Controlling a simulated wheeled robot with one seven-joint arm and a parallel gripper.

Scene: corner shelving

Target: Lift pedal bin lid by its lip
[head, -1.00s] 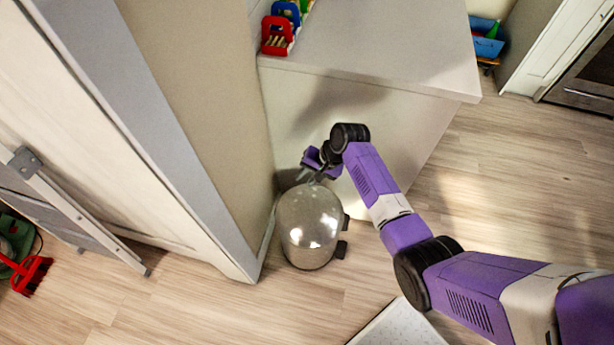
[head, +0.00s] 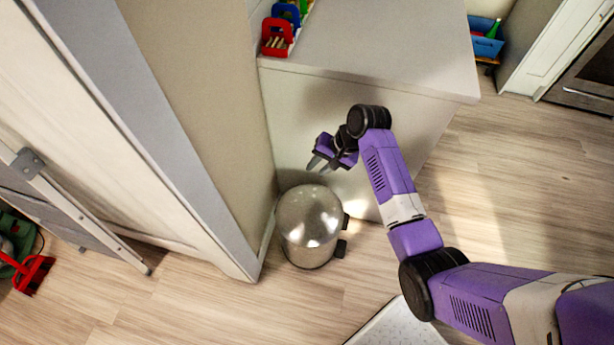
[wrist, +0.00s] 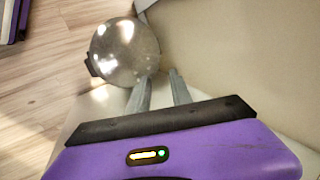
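The pedal bin (head: 309,228) is a round metal bin with a shiny domed lid (head: 311,212). It stands on the floor in the corner between a tall cabinet and a low white unit. Its lid looks shut, and dark pedal parts show at its right side. In the wrist view the bin lid (wrist: 124,50) is at the upper left, beyond the fingertips. My gripper (head: 319,166) is above and behind the bin, apart from the lid. It also shows in the wrist view (wrist: 160,76), where its two fingers are spread with nothing between them. The lid's lip cannot be made out clearly.
The tall cabinet (head: 200,120) rises close on the left of the bin. The white unit (head: 370,50) stands behind it, with a red caddy (head: 277,38) on top. A light panel (head: 395,328) lies on the floor in front. Wood floor is clear to the right.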

